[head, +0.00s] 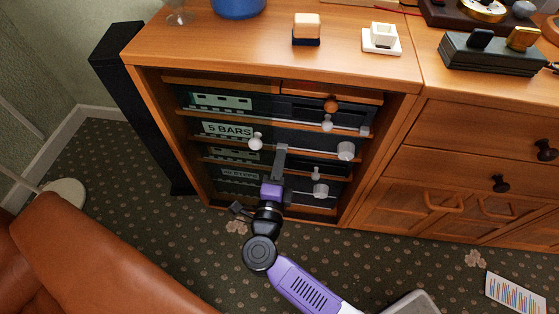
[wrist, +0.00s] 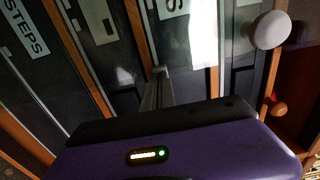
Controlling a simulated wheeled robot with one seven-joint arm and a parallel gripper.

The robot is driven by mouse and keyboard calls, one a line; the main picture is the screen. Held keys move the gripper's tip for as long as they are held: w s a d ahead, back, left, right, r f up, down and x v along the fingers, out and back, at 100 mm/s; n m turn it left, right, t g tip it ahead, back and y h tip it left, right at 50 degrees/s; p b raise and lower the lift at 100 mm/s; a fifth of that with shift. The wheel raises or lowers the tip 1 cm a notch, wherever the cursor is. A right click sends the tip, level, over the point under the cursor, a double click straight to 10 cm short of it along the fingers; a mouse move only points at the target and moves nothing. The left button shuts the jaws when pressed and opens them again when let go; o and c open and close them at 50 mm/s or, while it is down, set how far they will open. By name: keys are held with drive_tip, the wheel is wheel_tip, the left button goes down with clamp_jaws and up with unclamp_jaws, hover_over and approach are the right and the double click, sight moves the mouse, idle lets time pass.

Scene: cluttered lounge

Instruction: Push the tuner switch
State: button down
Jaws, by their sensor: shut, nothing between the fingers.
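Several dark hi-fi units sit on the shelves of an orange wooden cabinet. One unit (head: 225,130) has a "5 BARS" label, a white knob (head: 256,141) near its middle and a larger white knob (head: 345,150) at its right. I cannot tell for sure which unit is the tuner or which control is its switch. My gripper (head: 281,148) is shut and empty, its fingertips in front of the "5 BARS" unit, just right of the middle knob. Contact cannot be told. In the wrist view the fingers (wrist: 160,73) point at the unit fronts, with a large white knob (wrist: 270,30) to the right.
The top unit (head: 222,102) has an orange knob (head: 331,105) and a white knob (head: 326,122). A lower unit (head: 240,174) has a "STEPS" label. A black speaker (head: 120,45) stands left of the cabinet. An orange leather seat (head: 80,260) fills the lower left.

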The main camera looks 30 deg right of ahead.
drive_tip(key=shift+p+x, duration=0.4)
drive_tip(key=shift+x, duration=0.7)
drive_tip(key=shift+d+r, duration=0.1)
drive_tip(key=shift+r, duration=0.05)
drive_tip(key=shift+s, duration=0.1)
drive_tip(key=p+v, duration=0.4)
drive_tip(key=v, duration=1.2)
drive_tip(key=s+d+r+n+t+y+p, duration=0.1)
drive_tip(key=s+r+n+p, duration=0.2)
drive_tip(key=r, duration=0.4)
drive_tip(key=s+d+r+n+t+y+p, duration=0.2)
drive_tip(key=r+p, duration=0.3)
drive_tip(key=r, duration=0.3)
drive_tip(key=s+d+r+n+t+y+p, duration=0.2)
drive_tip(key=s+r+n+p, duration=0.3)
drive_tip(key=r, duration=0.2)
drive_tip(key=shift+r, duration=0.4)
